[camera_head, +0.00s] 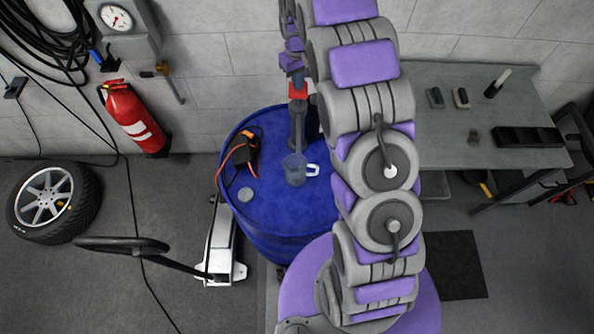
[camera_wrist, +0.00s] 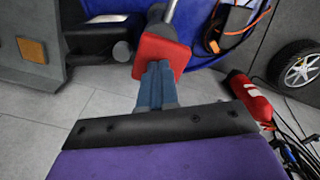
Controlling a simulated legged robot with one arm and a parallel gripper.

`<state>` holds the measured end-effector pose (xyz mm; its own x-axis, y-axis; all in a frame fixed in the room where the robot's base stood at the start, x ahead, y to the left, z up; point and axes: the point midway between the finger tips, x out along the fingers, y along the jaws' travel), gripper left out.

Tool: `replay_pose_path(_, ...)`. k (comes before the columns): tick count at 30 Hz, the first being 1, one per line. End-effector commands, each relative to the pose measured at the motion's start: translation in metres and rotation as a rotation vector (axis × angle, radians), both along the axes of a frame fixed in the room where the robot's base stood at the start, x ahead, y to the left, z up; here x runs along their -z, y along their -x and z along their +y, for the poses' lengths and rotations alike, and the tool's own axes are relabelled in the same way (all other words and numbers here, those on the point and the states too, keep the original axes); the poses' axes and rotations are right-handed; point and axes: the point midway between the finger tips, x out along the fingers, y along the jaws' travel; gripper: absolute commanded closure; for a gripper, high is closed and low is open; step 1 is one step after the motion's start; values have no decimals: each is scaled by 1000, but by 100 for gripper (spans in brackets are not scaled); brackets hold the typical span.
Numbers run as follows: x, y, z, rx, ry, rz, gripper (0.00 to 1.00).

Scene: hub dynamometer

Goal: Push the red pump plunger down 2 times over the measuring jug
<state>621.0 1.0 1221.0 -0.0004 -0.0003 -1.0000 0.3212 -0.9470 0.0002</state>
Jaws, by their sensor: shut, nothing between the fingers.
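The red pump plunger (camera_head: 298,91) is a red block on top of the pump, which stands on the blue drum (camera_head: 262,205). In the wrist view the plunger (camera_wrist: 172,52) sits right at my fingertips, with a metal rod beyond it. My gripper (camera_wrist: 157,68) is shut and empty. Its blue-grey fingers overlap the red block in the wrist view; I cannot tell whether they touch it. In the head view my gripper (camera_head: 298,79) shows just above the red block. The translucent measuring jug (camera_head: 294,169) with a white handle stands on the drum below the pump.
A black tool with an orange cable (camera_head: 241,150) and a grey cap (camera_head: 245,194) lie on the drum. A grey workbench (camera_head: 470,100) stands to the right. A fire extinguisher (camera_head: 133,117), a wheel (camera_head: 52,202) and a floor jack (camera_head: 220,245) are to the left.

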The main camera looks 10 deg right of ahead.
Motion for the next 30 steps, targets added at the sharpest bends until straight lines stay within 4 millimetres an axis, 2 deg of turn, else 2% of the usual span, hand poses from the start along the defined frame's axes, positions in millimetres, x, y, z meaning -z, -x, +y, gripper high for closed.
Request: replay_pose_path(30, 34, 0, 0, 0, 0, 3, 100)
